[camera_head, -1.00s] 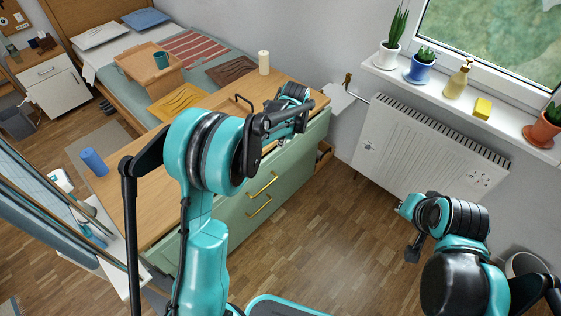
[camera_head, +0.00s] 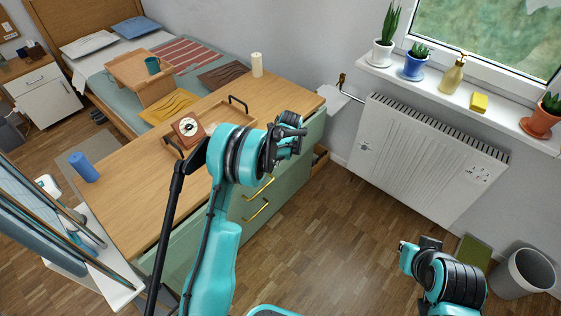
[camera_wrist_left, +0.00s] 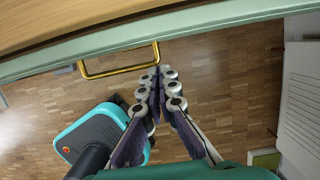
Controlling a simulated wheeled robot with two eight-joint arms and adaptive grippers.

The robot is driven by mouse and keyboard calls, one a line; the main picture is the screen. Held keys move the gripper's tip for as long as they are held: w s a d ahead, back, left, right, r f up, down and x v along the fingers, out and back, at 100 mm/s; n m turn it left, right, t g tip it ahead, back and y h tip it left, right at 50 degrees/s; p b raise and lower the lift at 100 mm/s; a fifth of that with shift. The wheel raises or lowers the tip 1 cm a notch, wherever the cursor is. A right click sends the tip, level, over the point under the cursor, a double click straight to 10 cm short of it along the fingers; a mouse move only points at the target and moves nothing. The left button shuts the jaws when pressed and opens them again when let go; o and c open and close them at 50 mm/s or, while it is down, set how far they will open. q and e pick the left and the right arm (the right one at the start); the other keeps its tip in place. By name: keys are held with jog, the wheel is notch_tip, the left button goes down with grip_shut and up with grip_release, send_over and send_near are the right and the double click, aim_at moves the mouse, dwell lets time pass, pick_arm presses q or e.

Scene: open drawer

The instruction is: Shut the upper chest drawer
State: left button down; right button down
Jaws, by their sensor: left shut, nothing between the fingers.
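The green chest (camera_head: 295,180) has a wooden top and brass handles on its front. The upper brass handle (camera_head: 260,187) shows below my left arm; a brass handle (camera_wrist_left: 120,72) also shows in the left wrist view. There the green drawer front edge (camera_wrist_left: 200,32) runs beside the wooden top with a narrow gap. How far the upper drawer stands out is hard to tell, as my arm hides part of it. My left gripper (camera_wrist_left: 160,88) is shut and empty, just off the front, right of the handle. My right arm is low at right; its fingers are not clear.
A radiator (camera_head: 425,155) and a bin (camera_head: 523,272) are at right. The floor before the chest is clear.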

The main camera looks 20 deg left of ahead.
pick_arm(q)
jog(key=a, duration=0.1)
jog(key=w+a, duration=0.1)
jog(key=a, duration=0.1)
jog(key=shift+r+b, duration=0.1)
jog(key=shift+b, duration=0.3)
